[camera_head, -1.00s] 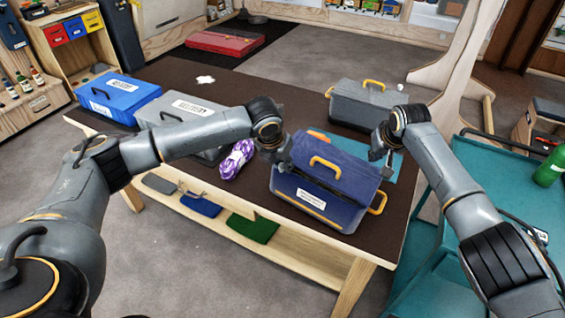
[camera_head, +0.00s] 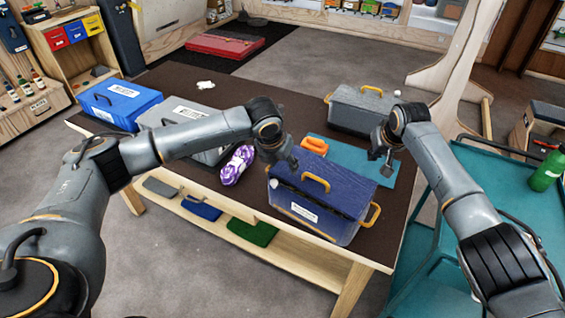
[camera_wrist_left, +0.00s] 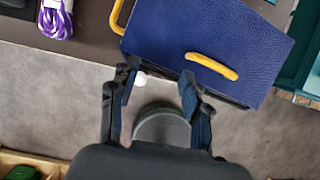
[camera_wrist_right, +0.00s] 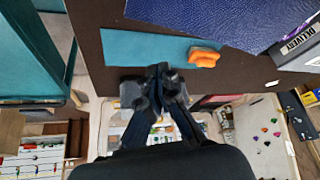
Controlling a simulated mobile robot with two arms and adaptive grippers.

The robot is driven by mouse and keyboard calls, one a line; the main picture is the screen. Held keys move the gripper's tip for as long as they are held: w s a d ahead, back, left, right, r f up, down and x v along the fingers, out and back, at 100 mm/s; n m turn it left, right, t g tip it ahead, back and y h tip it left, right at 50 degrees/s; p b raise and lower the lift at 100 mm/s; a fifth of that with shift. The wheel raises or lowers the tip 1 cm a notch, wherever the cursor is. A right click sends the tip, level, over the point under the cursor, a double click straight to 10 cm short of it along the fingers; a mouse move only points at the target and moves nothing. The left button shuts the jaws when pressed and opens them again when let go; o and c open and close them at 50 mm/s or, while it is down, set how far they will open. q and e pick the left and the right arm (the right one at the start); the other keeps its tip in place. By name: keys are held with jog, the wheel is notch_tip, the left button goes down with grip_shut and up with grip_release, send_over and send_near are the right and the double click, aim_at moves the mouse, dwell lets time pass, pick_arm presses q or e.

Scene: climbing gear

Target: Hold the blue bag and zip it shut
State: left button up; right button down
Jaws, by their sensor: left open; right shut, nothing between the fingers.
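The blue bag (camera_head: 325,172) stands on the dark table with its lid down, nearly flat. A dark gap shows along its front edge under the lid. It has a yellow handle (camera_head: 316,181) on the lid, yellow side handles and a white label. A small white knob (camera_head: 275,183) sits at its front left corner; it also shows in the left wrist view (camera_wrist_left: 140,79). My left gripper (camera_head: 291,164) is open over the bag's left end, with the knob between its fingers in that wrist view. My right gripper (camera_head: 384,160) is shut and empty, behind and right of the bag.
A teal mat (camera_head: 405,170) with an orange hold (camera_head: 314,145) lies behind the bag. A purple rope bundle (camera_head: 236,165), grey boxes (camera_head: 362,108) and a bright blue box (camera_head: 118,103) stand on the table. A teal cart (camera_head: 510,205) is at the right.

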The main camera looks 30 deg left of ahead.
pick_arm(q)
jog(key=shift+r, duration=0.1)
jog(key=v, duration=1.1)
jog(key=shift+s+r, duration=0.15)
jog(key=shift+r, duration=0.25)
pick_arm(e)
jog(key=shift+f, duration=0.1)
